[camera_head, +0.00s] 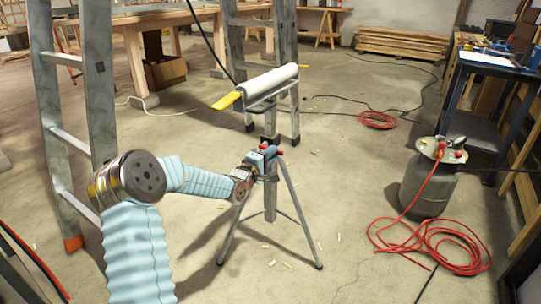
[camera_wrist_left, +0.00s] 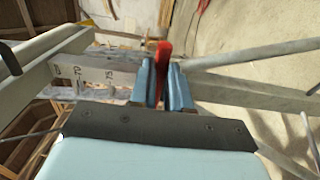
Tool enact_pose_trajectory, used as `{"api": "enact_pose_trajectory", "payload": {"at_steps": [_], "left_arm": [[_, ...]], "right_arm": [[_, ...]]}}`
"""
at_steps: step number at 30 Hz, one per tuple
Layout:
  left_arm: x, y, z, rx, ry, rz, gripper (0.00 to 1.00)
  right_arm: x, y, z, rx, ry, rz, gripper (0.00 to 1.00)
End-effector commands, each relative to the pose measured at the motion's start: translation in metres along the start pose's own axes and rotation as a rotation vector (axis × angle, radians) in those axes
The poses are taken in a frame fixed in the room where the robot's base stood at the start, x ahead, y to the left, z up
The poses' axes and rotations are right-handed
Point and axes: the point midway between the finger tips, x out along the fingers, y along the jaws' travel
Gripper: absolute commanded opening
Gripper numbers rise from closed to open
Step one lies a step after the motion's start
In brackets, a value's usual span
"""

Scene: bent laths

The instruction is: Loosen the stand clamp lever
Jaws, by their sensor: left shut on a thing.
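The roller stand (camera_head: 270,205) stands on tripod legs in the middle of the floor, with a pale roller (camera_head: 270,80) on top. My left gripper (camera_head: 262,157) is at the stand's column, below the roller. In the left wrist view my left gripper (camera_wrist_left: 164,90) is shut on the red clamp lever (camera_wrist_left: 163,60), which stands up between the blue fingers. The column (camera_wrist_left: 95,75) with its number scale lies behind the fingers in that view. The fingers hide the lower part of the lever. My right gripper is not in view.
A stepladder (camera_head: 80,110) stands close on the left, beside my left arm. A yellow piece (camera_head: 227,100) juts from the roller's left end. Open floor lies around the tripod.

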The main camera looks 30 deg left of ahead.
Motion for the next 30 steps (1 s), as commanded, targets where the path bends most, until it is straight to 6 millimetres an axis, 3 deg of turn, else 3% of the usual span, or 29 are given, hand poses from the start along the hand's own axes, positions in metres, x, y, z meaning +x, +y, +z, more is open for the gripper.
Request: {"api": "enact_pose_trajectory", "payload": {"at_steps": [14,15,20,30], "left_arm": [[0.0001,0.0009,-0.0007,-0.018,0.002,0.001,0.0],[0.0001,0.001,-0.0007,-0.018,0.002,0.001,0.18],[0.0,0.0009,-0.0005,-0.017,0.001,0.0,0.43],[-0.0033,0.0007,-0.0004,-0.015,0.001,-0.001,0.43]], "right_arm": [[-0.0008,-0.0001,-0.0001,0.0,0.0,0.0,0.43],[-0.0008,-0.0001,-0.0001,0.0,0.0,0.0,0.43],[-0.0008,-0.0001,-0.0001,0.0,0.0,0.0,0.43],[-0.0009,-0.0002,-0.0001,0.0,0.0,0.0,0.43]]}}
